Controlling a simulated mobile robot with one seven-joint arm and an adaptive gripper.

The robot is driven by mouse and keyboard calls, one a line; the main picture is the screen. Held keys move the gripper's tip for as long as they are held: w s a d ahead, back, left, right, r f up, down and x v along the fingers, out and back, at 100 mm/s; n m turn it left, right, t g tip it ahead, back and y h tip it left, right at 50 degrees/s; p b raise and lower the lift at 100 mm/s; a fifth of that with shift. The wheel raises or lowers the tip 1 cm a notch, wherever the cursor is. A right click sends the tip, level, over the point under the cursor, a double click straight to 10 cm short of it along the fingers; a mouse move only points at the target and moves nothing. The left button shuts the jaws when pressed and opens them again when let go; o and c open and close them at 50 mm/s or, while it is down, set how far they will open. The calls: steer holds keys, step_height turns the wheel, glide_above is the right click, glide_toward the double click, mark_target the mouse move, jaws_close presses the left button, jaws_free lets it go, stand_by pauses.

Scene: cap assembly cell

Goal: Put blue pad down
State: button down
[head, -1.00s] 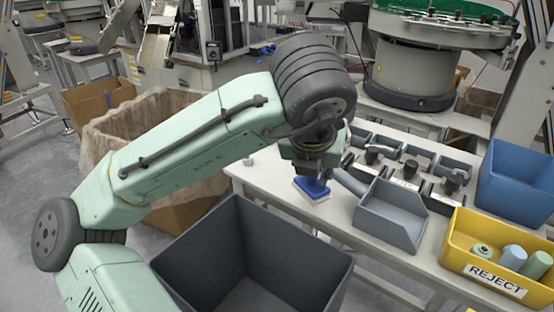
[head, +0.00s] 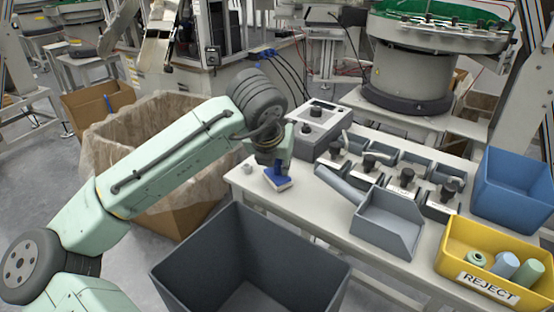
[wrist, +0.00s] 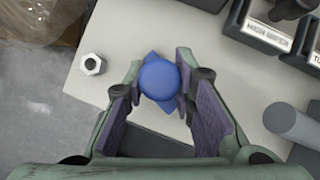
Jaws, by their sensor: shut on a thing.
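The blue pad (head: 278,181) has a blue top and a pale underside. In the head view it is at the left end of the white table (head: 320,211), under my gripper (head: 275,166). In the wrist view its round blue knob (wrist: 159,79) sits between the two fingers of my gripper (wrist: 158,92), which are shut on it. Blue corners of the pad show around the knob. The pad is at or just above the table top; I cannot tell whether it touches.
A metal nut (wrist: 92,64) lies near the table corner, left of the pad. A grey scoop bin (head: 392,222), a grey control box (head: 318,130) and small labelled bins stand to the right. A dark open bin (head: 200,262) stands in front, a lined cardboard box (head: 130,130) behind left.

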steer(key=shift+f, duration=0.1)
steer(key=c, duration=1.3)
jaws_free()
steer(key=shift+c, duration=0.2)
steer(key=v, duration=1.2)
steer(key=shift+s, duration=0.15)
